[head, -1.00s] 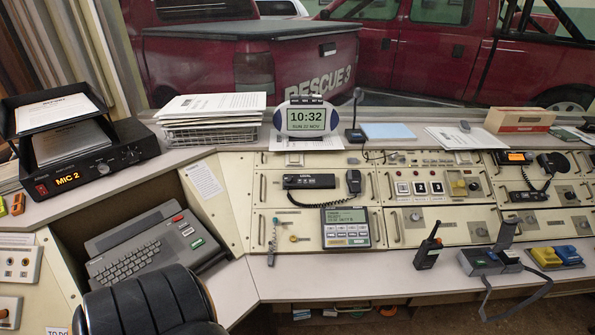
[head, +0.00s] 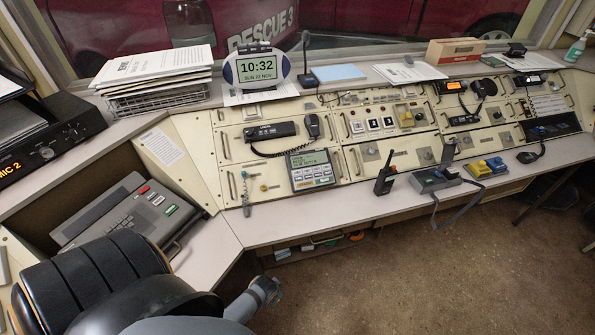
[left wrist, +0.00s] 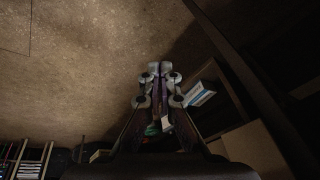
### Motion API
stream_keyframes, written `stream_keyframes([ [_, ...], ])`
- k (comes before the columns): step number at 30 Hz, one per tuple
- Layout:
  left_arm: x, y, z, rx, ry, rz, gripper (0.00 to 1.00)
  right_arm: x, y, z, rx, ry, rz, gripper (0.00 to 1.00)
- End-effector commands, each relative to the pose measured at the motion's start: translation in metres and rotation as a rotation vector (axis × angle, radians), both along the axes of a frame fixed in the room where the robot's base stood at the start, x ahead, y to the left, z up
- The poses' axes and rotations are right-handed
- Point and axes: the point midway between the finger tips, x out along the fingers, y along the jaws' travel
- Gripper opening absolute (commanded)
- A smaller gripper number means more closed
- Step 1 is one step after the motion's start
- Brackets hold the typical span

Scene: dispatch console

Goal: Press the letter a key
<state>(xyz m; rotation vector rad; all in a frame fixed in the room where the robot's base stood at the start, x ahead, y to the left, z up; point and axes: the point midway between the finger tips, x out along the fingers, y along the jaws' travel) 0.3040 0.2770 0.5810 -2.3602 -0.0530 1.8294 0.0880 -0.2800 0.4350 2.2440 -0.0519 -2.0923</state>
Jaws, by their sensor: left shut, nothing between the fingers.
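The grey keyboard unit (head: 128,215) sits in the recess at the left of the console in the head view, with red and green keys on its right side. Its letter keys are largely hidden behind the black padded chair back, and I cannot pick out the letter a key. In the left wrist view my left gripper (left wrist: 160,68) is shut and empty, over brown floor and apart from the keyboard. A grey arm part of mine shows at the bottom of the head view. My right gripper is not in view.
The chair (head: 80,285) stands close in front of the keyboard. A radio handset (head: 385,176) and a phone-like panel (head: 311,169) are on the console to the right. In the left wrist view an open shelf (left wrist: 225,95) is near the gripper.

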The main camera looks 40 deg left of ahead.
Motion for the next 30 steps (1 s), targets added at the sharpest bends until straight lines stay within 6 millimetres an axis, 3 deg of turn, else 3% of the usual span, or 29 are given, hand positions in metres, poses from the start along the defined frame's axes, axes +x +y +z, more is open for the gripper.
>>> stream_keyframes([
  [1,0.023,0.002,0.033,0.025,-0.041,-0.011,0.0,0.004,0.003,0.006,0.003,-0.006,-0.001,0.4],
  [3,0.049,0.005,0.075,0.063,-0.087,-0.022,0.0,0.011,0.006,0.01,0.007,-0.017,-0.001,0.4],
  [9,0.095,0.017,0.196,0.166,-0.215,-0.013,0.0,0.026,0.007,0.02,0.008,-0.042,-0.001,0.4],
  [15,0.159,0.052,0.298,0.41,-0.442,-0.011,0.0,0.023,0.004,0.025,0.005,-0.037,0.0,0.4],
  [18,0.209,0.066,0.319,0.584,-0.569,-0.087,0.0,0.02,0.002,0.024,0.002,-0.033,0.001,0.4],
  [22,0.25,0.068,0.346,0.738,-0.676,-0.184,0.0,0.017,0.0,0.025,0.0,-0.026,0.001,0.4],
  [25,0.266,0.065,0.356,0.798,-0.714,-0.234,0.0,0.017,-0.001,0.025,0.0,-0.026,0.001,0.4],
  [30,0.271,0.063,0.36,0.82,-0.728,-0.255,0.0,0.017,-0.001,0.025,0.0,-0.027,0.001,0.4],
])
